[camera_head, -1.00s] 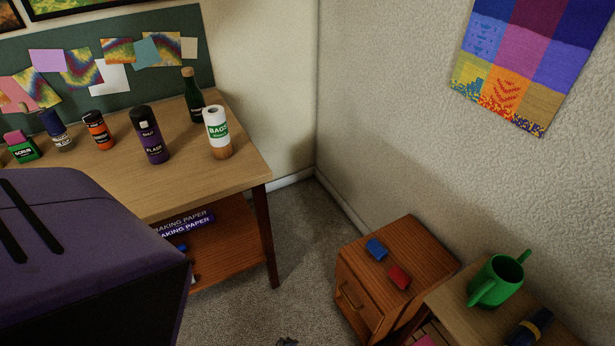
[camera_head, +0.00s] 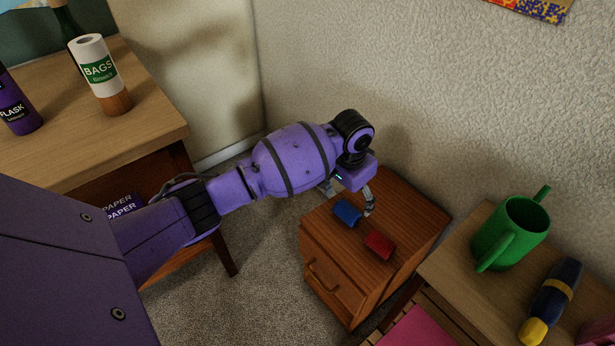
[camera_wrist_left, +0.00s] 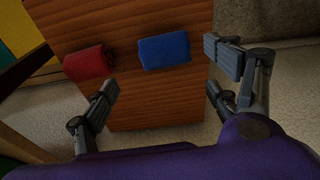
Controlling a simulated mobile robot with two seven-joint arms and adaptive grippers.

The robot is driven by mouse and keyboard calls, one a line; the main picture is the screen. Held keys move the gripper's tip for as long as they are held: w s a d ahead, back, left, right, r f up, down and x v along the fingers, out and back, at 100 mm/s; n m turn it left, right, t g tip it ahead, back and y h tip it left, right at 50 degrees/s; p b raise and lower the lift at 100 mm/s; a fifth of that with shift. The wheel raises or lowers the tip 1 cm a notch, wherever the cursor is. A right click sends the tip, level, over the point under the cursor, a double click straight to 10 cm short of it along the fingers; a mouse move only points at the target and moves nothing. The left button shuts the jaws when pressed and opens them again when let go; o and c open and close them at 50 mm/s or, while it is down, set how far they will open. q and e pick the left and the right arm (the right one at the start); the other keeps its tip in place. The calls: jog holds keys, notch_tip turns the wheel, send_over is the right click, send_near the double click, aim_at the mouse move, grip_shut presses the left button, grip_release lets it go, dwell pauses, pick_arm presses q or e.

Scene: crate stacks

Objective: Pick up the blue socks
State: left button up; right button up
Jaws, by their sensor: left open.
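The blue socks (camera_head: 347,212) are a small folded bundle on top of a wooden cabinet (camera_head: 413,213). They also show in the left wrist view (camera_wrist_left: 164,50), near the top middle. A similar red bundle (camera_head: 380,244) lies beside them, apart from them; it shows at left in the wrist view (camera_wrist_left: 88,63). My left gripper (camera_head: 349,200) is over the back edge of the cabinet, beside the blue socks. In the wrist view its fingers (camera_wrist_left: 165,88) are spread wide and empty, with the blue socks beyond the gap between them. My right gripper is not in view.
A desk (camera_head: 150,115) with a BAGS roll (camera_head: 103,75) is at left. The wall is close behind the cabinet.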

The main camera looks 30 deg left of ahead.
aim_at(349, 206)
pick_arm(q)
jog(key=shift+w+f, duration=0.1)
jog(key=shift+w, duration=0.25)
jog(key=shift+w+f+b, duration=0.1)
jog(key=shift+f+b, duration=0.35)
jog(key=shift+f, duration=0.45)
jog(key=f, duration=0.1)
jog(key=f+b, duration=0.1)
jog(key=f, duration=0.1)
jog(key=f+b, duration=0.1)
jog(key=f, duration=0.1)
jog(key=shift+w+a, duration=0.2)
jog(key=shift+a, duration=0.05)
jog(key=shift+w+f, duration=0.1)
jog(key=c, duration=1)
